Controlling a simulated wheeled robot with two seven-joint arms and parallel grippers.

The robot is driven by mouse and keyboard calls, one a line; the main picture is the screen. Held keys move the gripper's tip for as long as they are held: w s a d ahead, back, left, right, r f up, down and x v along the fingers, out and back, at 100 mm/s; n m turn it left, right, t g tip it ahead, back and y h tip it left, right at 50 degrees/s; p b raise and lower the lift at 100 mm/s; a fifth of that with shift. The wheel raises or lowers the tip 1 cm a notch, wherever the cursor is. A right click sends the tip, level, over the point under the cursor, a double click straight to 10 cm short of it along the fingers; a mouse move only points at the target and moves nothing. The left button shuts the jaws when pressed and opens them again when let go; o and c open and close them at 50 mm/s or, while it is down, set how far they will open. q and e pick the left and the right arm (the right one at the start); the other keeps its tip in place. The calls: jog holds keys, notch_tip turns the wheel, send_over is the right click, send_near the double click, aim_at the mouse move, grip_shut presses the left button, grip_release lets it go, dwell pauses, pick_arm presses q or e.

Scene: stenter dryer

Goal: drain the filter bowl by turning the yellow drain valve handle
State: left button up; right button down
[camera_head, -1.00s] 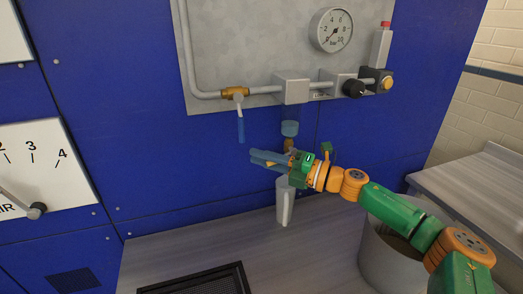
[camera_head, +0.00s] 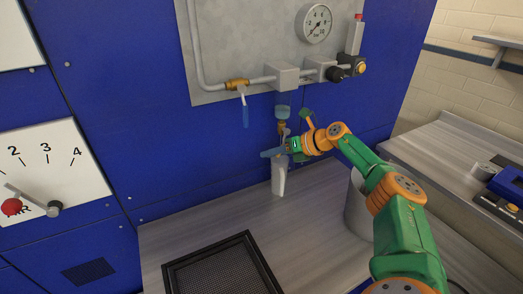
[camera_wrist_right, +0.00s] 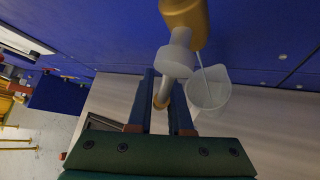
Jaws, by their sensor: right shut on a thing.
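The filter bowl (camera_head: 283,112) hangs under the regulator block on the grey panel, with a brass fitting (camera_head: 282,128) below it. In the right wrist view the brass body (camera_wrist_right: 184,18) leads to a pale grey valve part (camera_wrist_right: 176,55). My right gripper (camera_head: 271,152) is just below the bowl. Its fingers are shut around the yellow drain valve handle (camera_wrist_right: 164,94), which they partly hide. A translucent jug (camera_head: 279,179) stands under the valve; it also shows in the right wrist view (camera_wrist_right: 208,92). A thin pale streak runs from the valve towards it. My left gripper is not in view.
A blue-handled valve (camera_head: 245,115) hangs on the pipe to the left. A pressure gauge (camera_head: 316,23) is above. A grey bin (camera_head: 355,210) stands right of the jug, close to my right arm. A black mesh tray (camera_head: 225,268) lies in front. A side bench (camera_head: 440,150) is at right.

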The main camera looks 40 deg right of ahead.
jog(key=shift+s+d+f+n+g+h+p, duration=0.15)
jog(key=shift+d+f+n+g+h+p, duration=0.2)
jog(key=shift+d+h+p, duration=0.25)
jog(key=shift+s+d+f+n+g+h+p, duration=0.15)
jog(key=shift+d+n+g+h+p, duration=0.1)
jog(key=shift+d+n+h+p, duration=0.35)
jog(key=shift+a, duration=0.2)
jog(key=c, duration=0.8)
grip_release()
jog(key=shift+w, duration=0.1)
jog(key=shift+c, duration=0.2)
jog(key=b+v, duration=0.2)
jog(key=v, duration=0.5)
jog(key=shift+b, duration=0.4)
